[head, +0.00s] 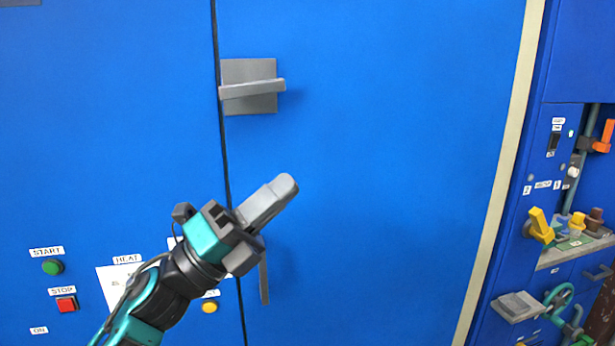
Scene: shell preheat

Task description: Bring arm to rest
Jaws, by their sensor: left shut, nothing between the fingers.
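My left arm comes in from the lower left of the head view, with teal and black links. Its left gripper (282,187) is shut and empty, its grey fingers together and pointing up and right. It is in front of the blue cabinet door (390,170), below the upper grey handle (252,87), and appears apart from it. A lower grey handle (264,283) shows just below the gripper, partly hidden by it. My right gripper is not in view.
On the left panel are a green START button (53,267), a red STOP button (66,304) and a yellow button (209,307), with labels partly behind my arm. At the right, a yellow knob (540,226), an orange handle (603,137) and a green valve wheel (558,297) stick out.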

